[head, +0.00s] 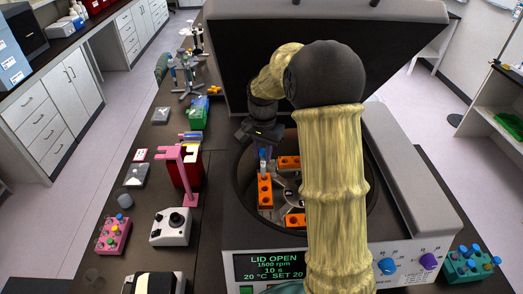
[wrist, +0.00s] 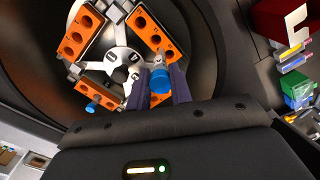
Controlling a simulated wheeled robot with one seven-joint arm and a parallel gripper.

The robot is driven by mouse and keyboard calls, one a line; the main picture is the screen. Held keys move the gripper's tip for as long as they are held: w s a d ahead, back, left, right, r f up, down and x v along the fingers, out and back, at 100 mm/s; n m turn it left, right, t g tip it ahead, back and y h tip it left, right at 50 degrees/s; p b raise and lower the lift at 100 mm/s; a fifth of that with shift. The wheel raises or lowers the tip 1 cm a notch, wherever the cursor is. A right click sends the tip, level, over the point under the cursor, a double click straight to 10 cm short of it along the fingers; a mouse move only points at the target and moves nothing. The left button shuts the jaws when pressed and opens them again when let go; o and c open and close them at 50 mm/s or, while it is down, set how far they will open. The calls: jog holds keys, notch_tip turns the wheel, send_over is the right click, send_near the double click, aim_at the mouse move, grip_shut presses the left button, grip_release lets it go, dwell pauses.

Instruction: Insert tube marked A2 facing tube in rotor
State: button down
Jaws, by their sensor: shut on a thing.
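My gripper (wrist: 162,84) is shut on a blue-capped tube (wrist: 160,79), cap toward the wrist camera. The head view shows my gripper (head: 264,149) inside the open centrifuge bowl, with the tube (head: 263,154) below it. The rotor (wrist: 123,66) carries orange buckets with round holes. The tube's clear lower end is at the near end of the upper-right bucket (wrist: 148,30); I cannot tell whether it is in a hole. Another blue-capped tube (wrist: 92,106) sits in the lower-left bucket (wrist: 104,98), across the rotor. No A2 mark is legible. My gripper hides part of the rotor.
The centrifuge lid (head: 240,70) stands open behind the bowl; its display (head: 268,266) reads LID OPEN. A pink stand (head: 190,175), a pink tube rack (head: 113,234) and a white device (head: 171,227) are on the left bench. A teal rack (head: 468,264) is at right.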

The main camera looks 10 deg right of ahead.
aim_at(265, 163)
jog(key=shift+s, duration=0.15)
jog(key=shift+s+d+r, duration=0.1)
jog(key=shift+s+d, duration=0.15)
jog(key=shift+s, duration=0.1)
notch_tip(265, 163, down, 4)
jog(key=shift+a+r+b, duration=0.1)
jog(key=shift+b, duration=1.15)
jog(key=shift+w+f, duration=0.1)
jog(key=shift+f, duration=0.15)
jog(key=shift+d, duration=0.2)
jog(key=shift+a, duration=0.15)
